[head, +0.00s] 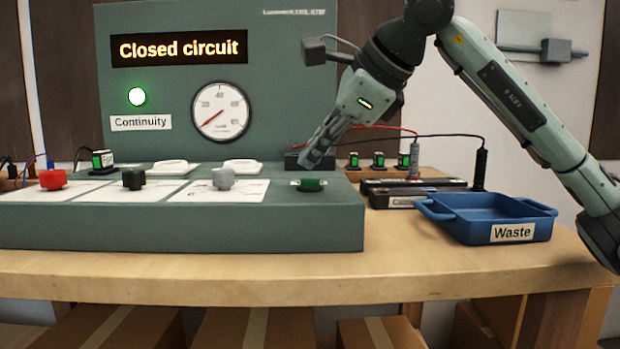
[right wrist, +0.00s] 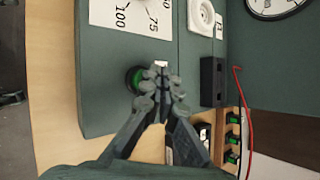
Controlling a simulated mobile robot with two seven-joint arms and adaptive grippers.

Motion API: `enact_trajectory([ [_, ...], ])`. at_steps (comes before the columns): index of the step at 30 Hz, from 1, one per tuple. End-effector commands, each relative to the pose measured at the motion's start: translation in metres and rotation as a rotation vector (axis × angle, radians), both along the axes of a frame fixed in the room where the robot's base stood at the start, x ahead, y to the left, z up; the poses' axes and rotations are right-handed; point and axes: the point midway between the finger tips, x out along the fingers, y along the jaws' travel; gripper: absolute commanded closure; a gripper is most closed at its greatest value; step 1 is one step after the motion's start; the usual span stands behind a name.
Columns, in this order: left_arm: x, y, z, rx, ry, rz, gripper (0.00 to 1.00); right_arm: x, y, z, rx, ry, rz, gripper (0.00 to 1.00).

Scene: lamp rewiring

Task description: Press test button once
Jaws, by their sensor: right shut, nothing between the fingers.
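The green test button (head: 309,184) sits at the right end of the green console top. In the right wrist view the green button (right wrist: 133,79) shows just left of my fingertips. My right gripper (head: 312,162) is shut and empty, with its fingertips pointing down just above and behind the button. In the right wrist view the shut fingers (right wrist: 160,80) partly cover the button's right side; I cannot tell whether they touch it. The display (head: 179,48) reads "Closed circuit" and the Continuity lamp (head: 137,97) glows green. My left gripper is out of view.
Red (head: 53,180), black (head: 133,179) and grey (head: 223,179) knobs stand along the console. A blue Waste tray (head: 487,218) is at the right. Test probes with red and black leads stand behind it. A gauge (head: 219,111) is on the upright panel.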

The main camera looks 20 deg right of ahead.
Motion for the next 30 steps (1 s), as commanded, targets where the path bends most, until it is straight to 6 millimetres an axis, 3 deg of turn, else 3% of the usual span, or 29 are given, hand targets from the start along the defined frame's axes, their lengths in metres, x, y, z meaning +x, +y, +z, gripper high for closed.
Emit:
enact_trajectory([
  [30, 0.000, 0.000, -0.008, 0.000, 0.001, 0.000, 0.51, 0.000, 0.000, -0.010, 0.000, 0.000, 0.000, 1.00],
])
